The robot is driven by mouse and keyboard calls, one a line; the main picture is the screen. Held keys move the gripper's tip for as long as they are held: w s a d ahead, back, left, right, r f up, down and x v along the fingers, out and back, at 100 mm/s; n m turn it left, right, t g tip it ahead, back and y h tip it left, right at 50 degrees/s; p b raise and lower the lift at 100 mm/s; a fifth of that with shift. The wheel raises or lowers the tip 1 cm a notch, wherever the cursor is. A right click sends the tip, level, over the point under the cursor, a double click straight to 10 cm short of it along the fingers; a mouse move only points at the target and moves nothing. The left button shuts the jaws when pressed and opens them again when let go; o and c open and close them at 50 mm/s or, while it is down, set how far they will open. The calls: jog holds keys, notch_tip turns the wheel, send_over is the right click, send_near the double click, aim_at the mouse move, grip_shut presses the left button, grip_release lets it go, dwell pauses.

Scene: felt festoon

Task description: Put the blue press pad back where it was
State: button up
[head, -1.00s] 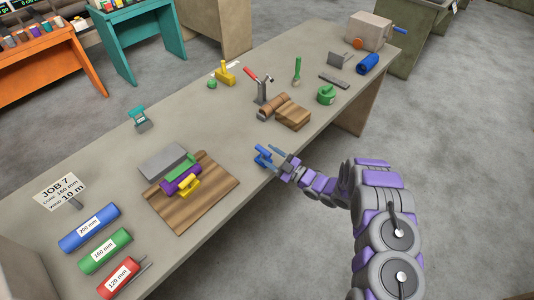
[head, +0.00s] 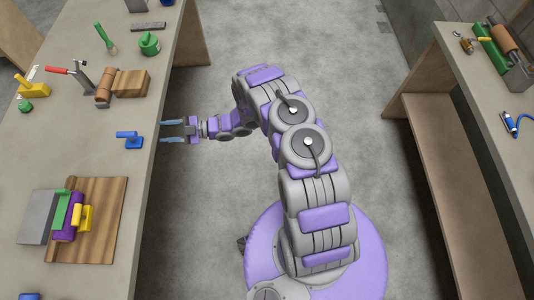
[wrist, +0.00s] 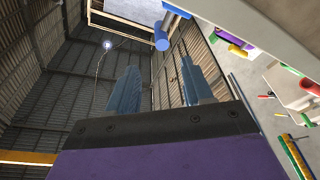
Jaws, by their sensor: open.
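The blue press pad (head: 128,140), a small blue piece with a handle, lies on the grey workbench (head: 60,145) near its right edge. It is between the wooden block and the wooden board in the head view. My gripper (head: 172,131) is open and empty. Its two fingers point left toward the pad, just past the bench edge and apart from the pad. In the wrist view the open fingers (wrist: 157,90) also show with nothing between them. A blue rounded piece (wrist: 161,38) is beyond them; I cannot tell whether it is the pad.
The wooden board (head: 108,220) carries purple, green and yellow pieces beside a grey plate (head: 36,215). A brown block (head: 131,82), a red-handled clamp (head: 82,80) and a green pot (head: 149,43) stand farther back. A second bench (head: 480,110) is at right; open floor lies between.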

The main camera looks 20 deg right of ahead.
jog(key=w+d+r+m+t+h, duration=0.2)
jog(key=w+d+r+h, duration=0.25)
jog(key=w+d, duration=0.2)
jog(key=w+d+r+m+t+h, duration=0.2)
jog(key=w+d+r+m+h, duration=0.1)
jog(key=w+d+h, duration=0.35)
jog(key=s+d+r+m+h, duration=0.35)
jog(key=d+r, duration=0.25)
jog(key=d, duration=0.2)
jog(key=s+d+r+m+h, duration=0.2)
jog(key=d+r+m+h, duration=0.25)
jog(key=d+r, duration=0.2)
jog(key=s+d+r+m+g+h, duration=0.1)
jog(key=s+d+r+m+h, duration=0.1)
jog(key=s, duration=0.3)
jog(key=s+d+r+m+g+h, duration=0.1)
jog(key=s+d+r+g, duration=0.1)
jog(key=s, duration=0.4)
jog(key=s+a+r+m+g+y, duration=0.1)
jog(key=s+a+m+g, duration=0.1)
jog(key=s, duration=1)
jog(key=s+a+r+m+g, duration=0.2)
jog(key=s+g, duration=0.1)
jog(key=s, duration=0.9)
jog(key=s+a+r+m+g+y, duration=0.1)
jog(key=s+a+m+g, duration=0.1)
jog(key=s, duration=1)
jog(key=shift+s+a+r+g+y, duration=0.15)
jog(key=shift+s+a+g+y, duration=0.15)
jog(key=shift+a+g, duration=0.25)
